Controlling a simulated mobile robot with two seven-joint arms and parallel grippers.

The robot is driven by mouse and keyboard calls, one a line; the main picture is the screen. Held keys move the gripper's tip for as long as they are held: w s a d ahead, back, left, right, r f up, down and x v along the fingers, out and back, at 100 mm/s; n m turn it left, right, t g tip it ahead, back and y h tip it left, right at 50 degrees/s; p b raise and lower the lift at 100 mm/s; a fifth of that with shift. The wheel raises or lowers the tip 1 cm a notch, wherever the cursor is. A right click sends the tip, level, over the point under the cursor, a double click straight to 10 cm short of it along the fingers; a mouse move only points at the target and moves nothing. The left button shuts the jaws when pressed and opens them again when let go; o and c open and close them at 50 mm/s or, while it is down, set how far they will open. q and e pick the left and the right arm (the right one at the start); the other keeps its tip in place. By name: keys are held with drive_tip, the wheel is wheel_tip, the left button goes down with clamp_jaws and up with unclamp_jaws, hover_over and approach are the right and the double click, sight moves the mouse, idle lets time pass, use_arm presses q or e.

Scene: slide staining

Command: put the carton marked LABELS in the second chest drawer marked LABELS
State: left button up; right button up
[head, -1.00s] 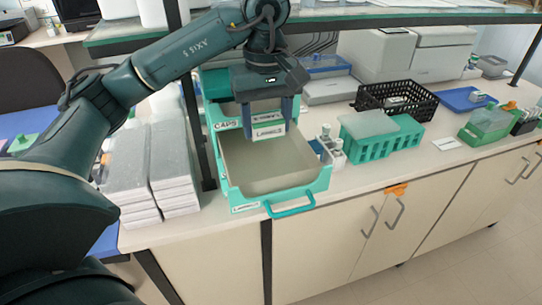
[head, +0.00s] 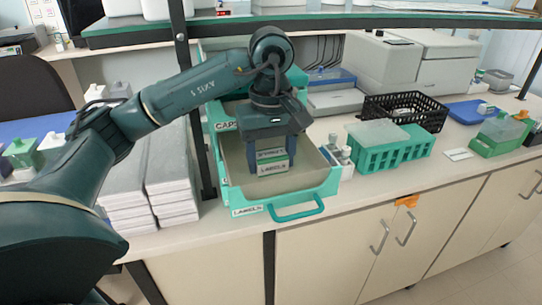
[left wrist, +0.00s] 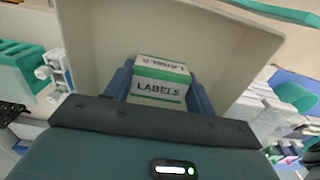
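The carton marked LABELS (head: 271,161) is white with green bands. My left gripper (head: 272,163) is shut on it, with one finger on each side. The carton is inside the outline of the pulled-out drawer marked LABELS (head: 315,191), low between its walls; whether it touches the floor is unclear. The left wrist view shows the carton (left wrist: 159,83) between the fingers, its label readable, and the drawer's pale interior (left wrist: 100,45) around it. The teal chest (head: 222,108) stands behind, with a CAPS label showing. My right gripper is not in view.
Stacked white boxes (head: 170,180) stand left of the drawer, beyond a dark shelf post (head: 198,130). Small white bottles (head: 338,156) and a teal rack (head: 392,152) stand close on the right. A glass shelf (head: 350,20) spans above. The black basket (head: 405,112) is farther back.

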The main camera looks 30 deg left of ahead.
sight(271, 154)
use_arm(q)
drive_tip(key=o, duration=0.4)
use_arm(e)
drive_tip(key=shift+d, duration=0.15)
use_arm(q)
drive_tip(key=shift+o, duration=0.2)
drive_tip(key=shift+r, duration=0.1)
drive_tip(key=shift+r+p, duration=0.35)
wheel_tip(271, 154, up, 12)
drive_tip(key=p, duration=0.8)
drive_tip(key=shift+f, duration=0.25)
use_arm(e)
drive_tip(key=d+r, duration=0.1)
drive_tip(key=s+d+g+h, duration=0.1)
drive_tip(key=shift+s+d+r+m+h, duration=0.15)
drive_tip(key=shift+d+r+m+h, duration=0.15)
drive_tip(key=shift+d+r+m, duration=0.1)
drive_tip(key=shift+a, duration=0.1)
